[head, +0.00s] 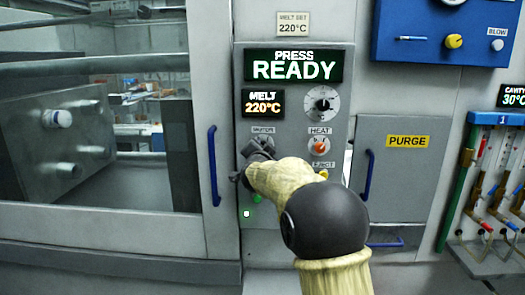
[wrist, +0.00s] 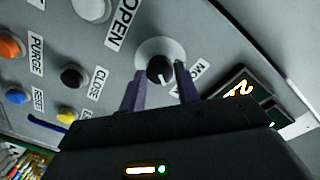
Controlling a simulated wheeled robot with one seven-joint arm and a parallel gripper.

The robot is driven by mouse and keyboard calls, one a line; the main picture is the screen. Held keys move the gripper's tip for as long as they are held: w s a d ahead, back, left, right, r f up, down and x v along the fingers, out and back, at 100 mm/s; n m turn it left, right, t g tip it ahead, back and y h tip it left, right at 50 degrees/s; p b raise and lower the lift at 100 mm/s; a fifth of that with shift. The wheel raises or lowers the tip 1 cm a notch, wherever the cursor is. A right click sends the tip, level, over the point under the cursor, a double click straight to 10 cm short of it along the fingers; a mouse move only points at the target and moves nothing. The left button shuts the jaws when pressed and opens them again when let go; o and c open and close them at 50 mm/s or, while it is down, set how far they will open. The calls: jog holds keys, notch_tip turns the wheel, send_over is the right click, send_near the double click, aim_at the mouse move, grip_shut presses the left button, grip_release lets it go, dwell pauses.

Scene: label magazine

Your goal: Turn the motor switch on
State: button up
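In the wrist view the motor switch is a dark round knob (wrist: 160,70) with a white pointer line on a pale round plate. A partly hidden label beginning "MO" is beside it. My gripper (wrist: 161,76) has one finger on each side of the knob, very close to it. I cannot tell whether the fingers touch it. In the head view my gripper (head: 258,158) is at the left of the control panel (head: 285,190), below the lit "MELT 220°C" display (head: 263,103). There the gripper and arm hide the knob.
Close by are an orange HEAT knob (head: 320,145), a grey dial (head: 322,104) and a lit READY sign (head: 294,68). A blue door handle (head: 213,165) is just left of my gripper. Another blue handle (head: 368,175) is to the right. A green light (head: 247,213) glows below.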

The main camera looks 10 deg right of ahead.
jog(key=o, duration=0.3)
jog(key=shift+o, duration=0.2)
jog(key=b+v, duration=0.2)
jog(key=v, duration=1.5)
jog(key=shift+s+f, duration=0.15)
jog(key=shift+s, duration=0.05)
jog(key=s+f+n+g+y+p, duration=0.5)
jog(key=s+f+n+p, duration=0.15)
jog(key=f, duration=0.45)
jog(key=s+d+f+n+g+p, duration=0.2)
jog(key=s+f+g, duration=0.2)
jog(key=s, duration=0.5)
jog(key=s+d+f+n+g+p, duration=0.2)
jog(key=s+f+g, duration=0.3)
jog(key=s, duration=0.4)
jog(key=shift+s+f+n+h, duration=0.3)
jog(key=shift+f+n+h, duration=0.1)
jog(key=shift+f+n, duration=0.15)
